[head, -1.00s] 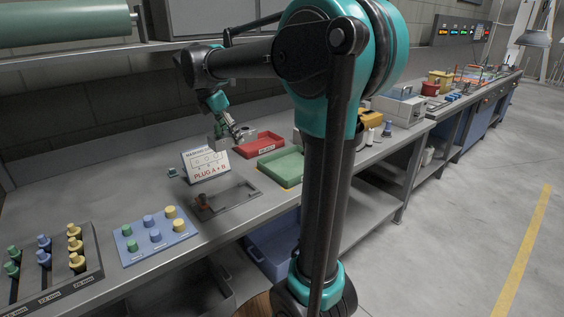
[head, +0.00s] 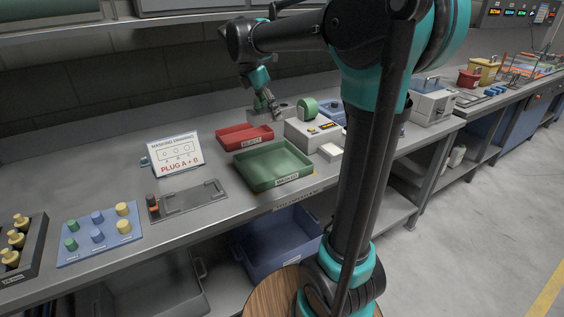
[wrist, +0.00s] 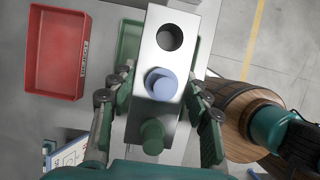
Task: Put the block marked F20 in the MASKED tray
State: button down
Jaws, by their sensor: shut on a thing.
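My gripper (wrist: 157,105) is shut on a shiny metal block (wrist: 183,62). The block has a blue plug (wrist: 162,83), a green plug (wrist: 152,136) and an open dark hole (wrist: 170,38) at its far end. No F20 mark is readable on it. In the head view my gripper (head: 273,108) is behind the trays, near the red tray. The green tray (head: 285,180) has a front label that seems to read MASKED. In the wrist view the green tray (wrist: 127,45) is below the block and partly hidden by it.
A red tray (head: 232,142) stands left of the green one. A white device (head: 310,133) with a green roll stands to the right. A card (head: 175,152) reads PLUG A + B. A plug board (head: 72,245) and an empty grey fixture (head: 200,196) lie front left.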

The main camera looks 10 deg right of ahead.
aim_at(276, 167)
notch_tip(276, 167, down, 19)
jog(key=shift+f, duration=0.1)
dwell(0.5)
jog(key=shift+f, duration=0.1)
jog(key=c, duration=0.7)
grip_release()
jog(key=v, duration=1.2)
